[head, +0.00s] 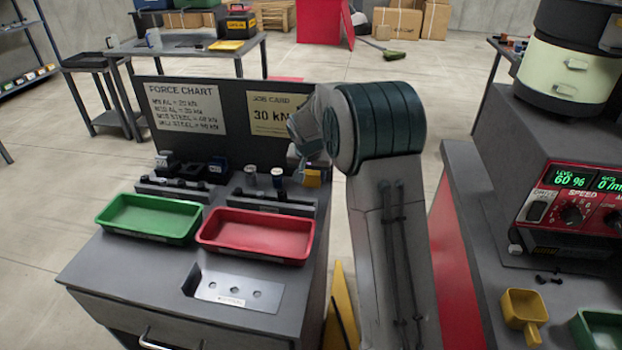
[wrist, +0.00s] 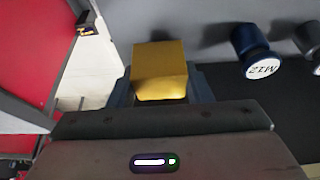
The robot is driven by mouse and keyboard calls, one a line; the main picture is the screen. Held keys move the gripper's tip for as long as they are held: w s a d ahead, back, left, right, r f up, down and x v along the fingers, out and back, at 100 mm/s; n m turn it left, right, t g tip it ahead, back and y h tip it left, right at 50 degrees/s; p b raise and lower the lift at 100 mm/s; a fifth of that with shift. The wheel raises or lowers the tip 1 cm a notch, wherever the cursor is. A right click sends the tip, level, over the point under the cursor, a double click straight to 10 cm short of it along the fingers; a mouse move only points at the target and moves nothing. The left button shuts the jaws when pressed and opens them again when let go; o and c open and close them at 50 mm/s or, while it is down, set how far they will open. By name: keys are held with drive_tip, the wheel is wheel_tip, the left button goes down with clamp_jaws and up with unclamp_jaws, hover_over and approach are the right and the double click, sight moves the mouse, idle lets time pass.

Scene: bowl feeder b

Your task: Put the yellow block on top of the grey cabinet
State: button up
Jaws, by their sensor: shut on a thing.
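The yellow block (wrist: 160,72) is between the fingers of my gripper (wrist: 160,88) in the wrist view, and the gripper is shut on it. In the head view the block (head: 313,178) shows small at the back right of the grey cabinet (head: 130,265), partly hidden by my gripper (head: 306,168). The cabinet has a drawer handle at the front and carries trays and small parts on its top. I cannot tell whether the block touches the surface below it.
A blue cylinder marked M12 (wrist: 250,45) stands right of the block. A green tray (head: 150,219) and a red tray (head: 256,236) sit on the cabinet top. A dark upright board (head: 235,135) stands at its back. A yellow scoop (head: 524,312) lies on the right bench.

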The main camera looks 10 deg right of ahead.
drive_tip(key=shift+f, duration=0.85)
drive_tip(key=shift+f, duration=0.2)
drive_tip(key=o, duration=1)
drive_tip(key=shift+o, duration=0.2)
drive_tip(key=shift+r, duration=0.1)
